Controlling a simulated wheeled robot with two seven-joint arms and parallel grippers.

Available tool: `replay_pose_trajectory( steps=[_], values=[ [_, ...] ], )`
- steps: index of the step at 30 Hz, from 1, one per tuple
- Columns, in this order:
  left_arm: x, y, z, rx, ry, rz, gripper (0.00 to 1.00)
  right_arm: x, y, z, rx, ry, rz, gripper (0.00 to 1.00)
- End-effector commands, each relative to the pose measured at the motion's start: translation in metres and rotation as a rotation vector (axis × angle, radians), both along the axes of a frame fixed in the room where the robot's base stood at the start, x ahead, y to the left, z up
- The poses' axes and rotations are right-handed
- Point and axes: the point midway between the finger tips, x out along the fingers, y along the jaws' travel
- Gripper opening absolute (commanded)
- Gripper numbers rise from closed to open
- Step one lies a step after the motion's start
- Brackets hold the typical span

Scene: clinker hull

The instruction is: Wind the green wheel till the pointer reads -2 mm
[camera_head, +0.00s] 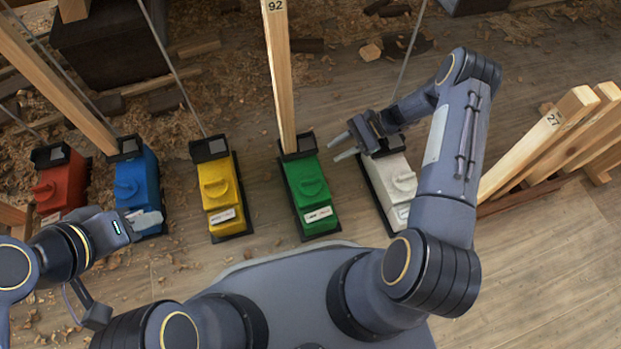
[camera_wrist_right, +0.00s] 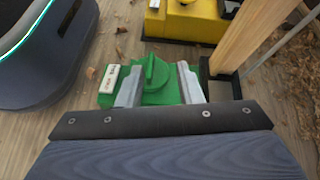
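The green wheel (camera_head: 313,187) is a raised grip with a bar across it, on top of a green box (camera_head: 305,169). In the right wrist view the wheel (camera_wrist_right: 155,72) shows between my fingertips. My right gripper (camera_head: 337,147) is open and empty. In the head view it is above and to the right of the green box, apart from the wheel. Its fingers also show in the right wrist view (camera_wrist_right: 160,84). My left gripper (camera_head: 150,219) is by the front of the blue box; its finger gap is unclear. I cannot make out a pointer or its reading.
Red (camera_head: 61,184), blue (camera_head: 137,183), yellow (camera_head: 218,190) and white (camera_head: 398,180) boxes stand in a row with the green one. A wooden post (camera_head: 280,75) marked 92 rises behind the green box. Timber frames (camera_head: 550,140) stand at right. Shavings litter the floor.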

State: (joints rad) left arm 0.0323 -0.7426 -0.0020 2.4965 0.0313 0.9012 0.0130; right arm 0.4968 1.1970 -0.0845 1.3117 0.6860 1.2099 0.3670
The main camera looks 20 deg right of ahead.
Motion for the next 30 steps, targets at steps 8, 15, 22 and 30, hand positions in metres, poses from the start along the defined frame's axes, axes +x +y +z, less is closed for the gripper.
replay_pose_trajectory(
  steps=[8, 15, 22, 30],
  values=[
    [0.000, 0.000, 0.000, 0.000, 0.000, 0.000, 0.36, -0.016, 0.021, -0.078, 0.105, 0.148, -0.096, 0.33],
    [0.000, 0.000, -0.008, 0.000, 0.000, 0.000, 0.36, -0.019, 0.047, -0.093, 0.113, 0.158, -0.099, 0.33],
    [0.000, 0.000, -0.017, 0.000, 0.000, 0.000, 0.36, -0.020, 0.080, -0.107, 0.112, 0.156, -0.098, 0.33],
    [0.000, 0.000, -0.019, 0.000, 0.000, 0.000, 0.36, -0.021, 0.095, -0.111, 0.112, 0.156, -0.099, 0.33]
  ],
)
